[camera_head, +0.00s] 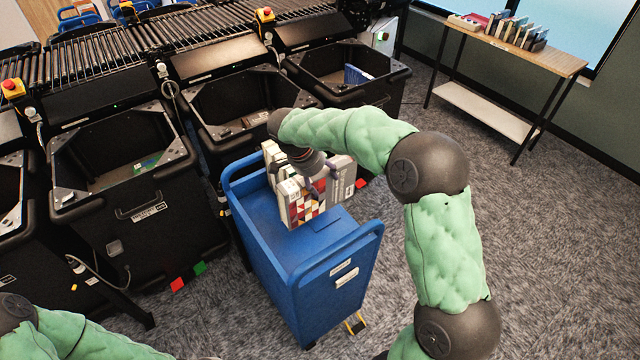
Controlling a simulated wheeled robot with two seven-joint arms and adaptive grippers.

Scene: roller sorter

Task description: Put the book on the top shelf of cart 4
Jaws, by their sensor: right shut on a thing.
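A blue cart (330,262) stands in the middle, with its top shelf facing up; its label is too small to read. My right gripper (318,182) is over the cart's far part, seen from above and partly hidden by its own wrist. It is shut on a book (303,206) with a pale cover and a red, yellow and dark triangle pattern. The book is upright, low over the top shelf; I cannot tell whether it touches. Another pale cover or book (343,178) shows just right of the fingers. My left gripper is out of view; only my left arm shows at lower left.
Black bins (130,215) line the left and back under a roller conveyor (100,55), close to the cart's left side. A side table (520,50) with several books stands at back right. The carpet right of my right arm is clear.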

